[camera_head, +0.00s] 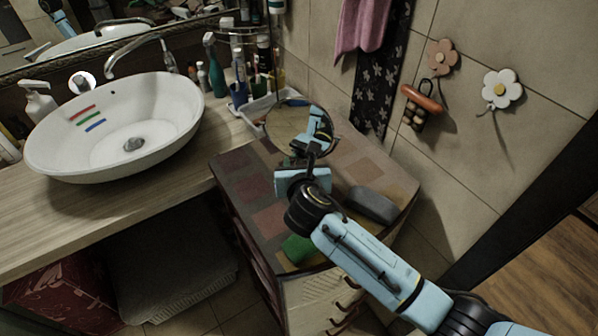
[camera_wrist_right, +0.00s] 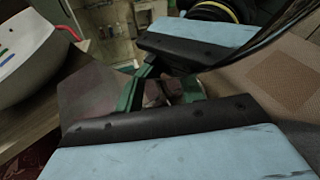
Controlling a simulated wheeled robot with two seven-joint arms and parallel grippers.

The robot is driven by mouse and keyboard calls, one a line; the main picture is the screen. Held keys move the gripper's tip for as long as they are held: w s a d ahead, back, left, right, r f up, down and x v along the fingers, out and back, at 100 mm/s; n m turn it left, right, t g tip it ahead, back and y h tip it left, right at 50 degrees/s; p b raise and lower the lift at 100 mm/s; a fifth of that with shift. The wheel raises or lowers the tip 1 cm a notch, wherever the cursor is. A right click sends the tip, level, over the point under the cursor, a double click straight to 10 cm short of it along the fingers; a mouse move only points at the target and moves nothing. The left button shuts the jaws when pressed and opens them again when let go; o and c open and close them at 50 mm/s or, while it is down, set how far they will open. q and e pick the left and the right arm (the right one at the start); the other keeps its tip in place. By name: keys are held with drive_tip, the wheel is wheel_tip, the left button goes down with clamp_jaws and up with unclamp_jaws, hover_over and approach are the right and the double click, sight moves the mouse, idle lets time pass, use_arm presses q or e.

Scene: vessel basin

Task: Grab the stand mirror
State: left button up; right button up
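The stand mirror (camera_head: 290,125) is a small round mirror on the far part of the patterned cabinet top. Its glass reflects my blue arm, and its lower part is hidden behind my gripper. My right gripper (camera_head: 312,150) is at the lower right edge of the mirror in the head view, overlapping it. In the right wrist view the two blue finger blocks stand apart, with dark green finger parts (camera_wrist_right: 160,90) between them. A small brown patch shows there, too unclear to name. Contact with the mirror cannot be told. My left gripper is not in view.
The cabinet top (camera_head: 265,220) also holds a dark grey object (camera_head: 373,205) and a green item (camera_head: 298,248). A white basin (camera_head: 60,150) stands on the wooden counter at left. Bottles and a white tray (camera_head: 255,108) are behind the mirror. A tiled wall rises at right.

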drive_tip(key=shift+w, duration=0.2)
clamp_jaws()
idle(0.3)
